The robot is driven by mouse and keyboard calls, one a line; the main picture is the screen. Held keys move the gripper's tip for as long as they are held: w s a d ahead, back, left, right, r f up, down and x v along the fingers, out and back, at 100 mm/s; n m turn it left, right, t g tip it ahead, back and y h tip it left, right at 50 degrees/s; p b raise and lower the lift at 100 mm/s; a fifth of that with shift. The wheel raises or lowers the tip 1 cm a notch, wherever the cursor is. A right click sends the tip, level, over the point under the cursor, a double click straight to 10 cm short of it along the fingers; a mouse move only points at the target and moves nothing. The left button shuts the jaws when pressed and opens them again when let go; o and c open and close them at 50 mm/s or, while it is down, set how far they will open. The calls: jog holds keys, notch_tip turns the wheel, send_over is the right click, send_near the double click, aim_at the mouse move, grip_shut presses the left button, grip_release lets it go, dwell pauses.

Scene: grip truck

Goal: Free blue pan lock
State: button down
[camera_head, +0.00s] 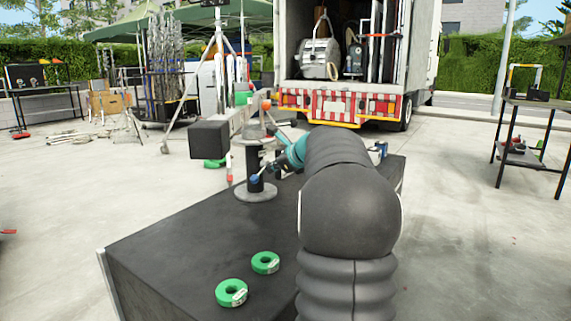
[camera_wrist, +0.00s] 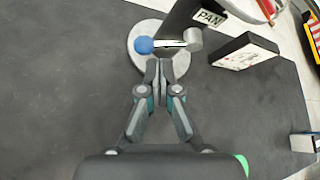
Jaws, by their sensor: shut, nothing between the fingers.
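The blue pan lock is a small lever with a blue ball knob (camera_wrist: 144,46), low on a dark post on a round grey base (camera_head: 256,193). In the wrist view its pale rod runs right from the knob to a grey hub (camera_wrist: 195,40), under a "PAN" label (camera_wrist: 210,17). The knob also shows in the head view (camera_head: 255,180). My gripper (camera_wrist: 165,64) is shut and empty. Its fingertips lie just below the rod in the wrist view, right of the knob. I cannot tell whether they touch the rod. My arm hides part of the table in the head view.
The device stands on a black table (camera_head: 170,235). Two green tape rolls (camera_head: 231,293) (camera_head: 265,262) lie at its front. A dark box with a white face (camera_wrist: 246,52) sits right of the post in the wrist view. A truck (camera_head: 345,105) stands behind.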

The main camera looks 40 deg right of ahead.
aim_at(259, 173)
jog(key=x, duration=0.5)
jog(key=shift+w+f, duration=0.15)
jog(key=shift+w, duration=0.1)
